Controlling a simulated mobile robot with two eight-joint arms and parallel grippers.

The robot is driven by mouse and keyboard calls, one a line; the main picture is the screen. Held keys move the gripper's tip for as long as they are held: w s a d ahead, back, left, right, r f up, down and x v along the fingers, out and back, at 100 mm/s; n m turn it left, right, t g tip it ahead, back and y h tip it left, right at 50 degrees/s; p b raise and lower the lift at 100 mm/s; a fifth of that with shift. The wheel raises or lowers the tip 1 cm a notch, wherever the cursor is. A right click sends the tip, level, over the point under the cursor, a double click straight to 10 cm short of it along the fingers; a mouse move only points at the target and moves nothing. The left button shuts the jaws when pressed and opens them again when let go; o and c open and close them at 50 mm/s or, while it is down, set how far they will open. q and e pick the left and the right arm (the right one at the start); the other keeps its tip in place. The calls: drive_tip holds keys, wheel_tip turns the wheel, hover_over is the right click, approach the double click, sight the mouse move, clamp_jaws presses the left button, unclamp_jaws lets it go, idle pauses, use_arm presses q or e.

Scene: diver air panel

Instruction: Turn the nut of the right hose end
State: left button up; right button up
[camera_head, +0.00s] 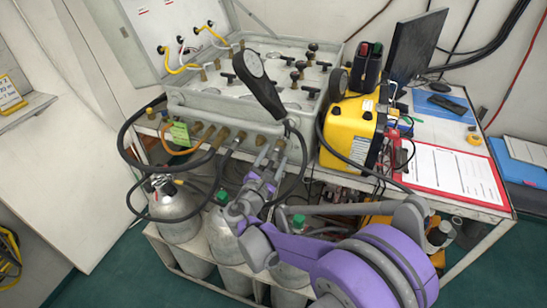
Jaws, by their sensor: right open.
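The metal air panel (215,103) has a row of brass fittings along its lower front edge. Dark hoses run to it, one ending at a fitting (238,138) left of my right gripper. My right gripper (271,149) is open, its two grey fingers pointing up at the right part of this row. The fingers and wrist cover what lies there, so I cannot make out the nut of the right hose end or tell whether the fingers touch it. My left gripper is not in view.
A black round-headed gauge (257,85) stands above the gripper, with a black hose looping down beside my wrist. A yellow case (350,130) and red-framed sheet (455,172) are right. Gas cylinders (175,203) stand below. An open white lid (165,25) is behind.

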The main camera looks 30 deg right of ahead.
drive_tip(key=v, duration=1)
drive_tip(key=shift+s+a, duration=0.25)
drive_tip(key=shift+s, duration=0.05)
drive_tip(key=shift+d, duration=0.1)
drive_tip(key=s+d+m+g+y+p, duration=0.4)
drive_tip(key=s+m+g+y+p, duration=0.15)
drive_tip(key=s+m, duration=0.45)
drive_tip(key=s+a+r+m+y+p, duration=0.1)
drive_tip(key=s+a+m+y+p, duration=0.5)
drive_tip(key=s+a+m+y, duration=0.2)
drive_tip(key=s+a+m, duration=0.1)
drive_tip(key=s, duration=0.1)
drive_tip(key=shift+s+a+r+m+g, duration=0.2)
drive_tip(key=shift+s+a+m+g, duration=0.1)
drive_tip(key=shift+m+g, duration=0.1)
drive_tip(key=shift+y, duration=0.25)
